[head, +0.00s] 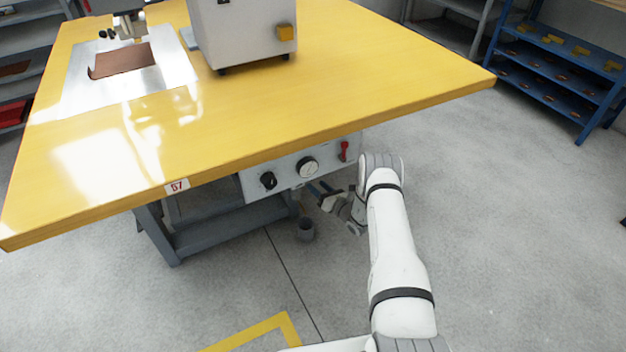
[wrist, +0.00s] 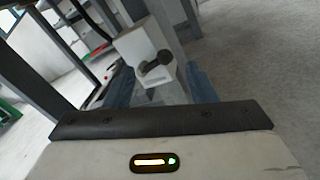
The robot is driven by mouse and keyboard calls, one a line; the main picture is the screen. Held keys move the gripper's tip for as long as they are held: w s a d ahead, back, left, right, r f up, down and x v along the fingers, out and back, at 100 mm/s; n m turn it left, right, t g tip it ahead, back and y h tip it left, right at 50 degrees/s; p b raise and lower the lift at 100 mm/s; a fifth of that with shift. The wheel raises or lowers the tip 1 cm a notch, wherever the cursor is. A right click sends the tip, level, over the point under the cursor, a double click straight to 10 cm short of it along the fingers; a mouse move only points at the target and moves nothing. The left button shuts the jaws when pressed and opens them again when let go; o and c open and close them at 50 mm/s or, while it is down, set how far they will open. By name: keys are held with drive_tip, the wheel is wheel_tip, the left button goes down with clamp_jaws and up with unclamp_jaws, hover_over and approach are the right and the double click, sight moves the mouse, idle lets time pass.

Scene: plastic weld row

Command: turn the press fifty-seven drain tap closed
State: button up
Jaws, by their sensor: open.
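The press fifty-seven table carries a "57" label (head: 177,186) on its front edge. Below that edge hangs a grey panel with a black knob (head: 268,181), a round gauge (head: 307,167) and a red lever (head: 344,151). My gripper (head: 318,190) is low under the panel, its blue fingers apart. In the wrist view my gripper (wrist: 160,88) is open. A dark tap-like fitting (wrist: 155,69) on a pale block shows between and beyond the fingertips. It looks like the drain tap, but I cannot tell its handle position or whether a finger touches it. The head view does not show it clearly.
A grey cup (head: 305,229) stands on the floor below my gripper. The yellow tabletop (head: 400,85) overhangs the panel, and a grey table frame (head: 200,238) stands to the left. Blue shelving (head: 560,65) is at the back right.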

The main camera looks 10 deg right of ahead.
drive_tip(key=b+x, duration=0.1)
drive_tip(key=x, duration=0.3)
drive_tip(key=shift+w, duration=0.35)
drive_tip(key=shift+c, duration=0.2)
